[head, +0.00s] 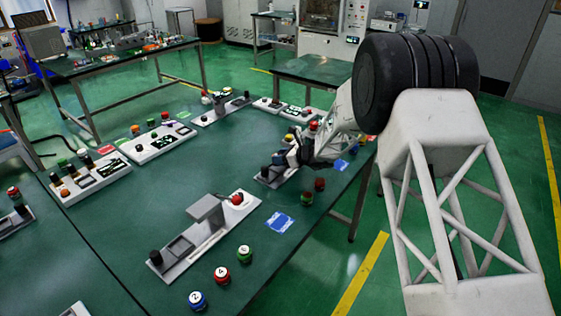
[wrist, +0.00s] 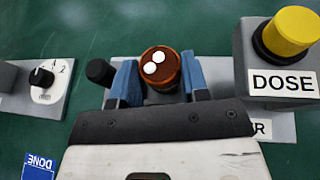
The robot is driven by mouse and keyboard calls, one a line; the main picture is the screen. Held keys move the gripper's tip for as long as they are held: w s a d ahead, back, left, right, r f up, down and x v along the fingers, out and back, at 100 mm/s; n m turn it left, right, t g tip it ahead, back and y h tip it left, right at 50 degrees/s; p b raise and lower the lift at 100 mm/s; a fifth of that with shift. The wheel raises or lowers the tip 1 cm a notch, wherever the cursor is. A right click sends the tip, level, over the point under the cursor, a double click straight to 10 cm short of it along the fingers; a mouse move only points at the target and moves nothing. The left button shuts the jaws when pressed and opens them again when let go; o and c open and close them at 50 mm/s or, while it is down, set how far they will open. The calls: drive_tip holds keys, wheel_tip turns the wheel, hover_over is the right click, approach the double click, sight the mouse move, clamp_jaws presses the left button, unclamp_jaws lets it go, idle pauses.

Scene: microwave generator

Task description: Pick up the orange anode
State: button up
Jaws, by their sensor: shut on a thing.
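The orange anode (wrist: 172,68) is a short round piece with an orange rim and a dark brown top bearing two white dots. In the wrist view it sits between the two blue fingers of my gripper (wrist: 159,72), which are shut on it. It is over or on a grey base; I cannot tell whether it touches that base. In the head view my gripper (head: 282,161) is low over a device at the table's right side, and I cannot make out the anode there.
A yellow DOSE button (wrist: 291,30) on a grey block stands close right of my gripper. A black post (wrist: 100,72) is close left, with a dial (wrist: 42,78) farther left. Numbered pieces, blue (head: 197,300), red (head: 221,277) and green (head: 245,253), line the table's front edge.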

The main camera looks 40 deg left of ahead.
drive_tip(key=shift+r, duration=0.8)
drive_tip(key=s+d+r, duration=0.1)
drive_tip(key=s+d, duration=1)
drive_tip(key=shift+d+r, duration=0.15)
drive_tip(key=shift+d, duration=0.15)
drive_tip(key=shift+w, duration=0.1)
drive_tip(key=w+d+f, duration=0.1)
drive_tip(key=w+d, duration=1.4)
drive_tip(key=w, duration=0.1)
drive_tip(key=shift+w+f, duration=0.15)
drive_tip(key=shift+f, duration=0.05)
drive_tip(key=w+a, duration=0.3)
drive_tip(key=w, duration=0.1)
drive_tip(key=w+a+f, duration=0.1)
drive_tip(key=w+a, duration=0.1)
drive_tip(key=w, duration=0.3)
drive_tip(key=w+a, duration=0.3)
drive_tip(key=w, duration=0.1)
drive_tip(key=shift+w+a+f, duration=0.25)
drive_tip(key=shift+a, duration=0.05)
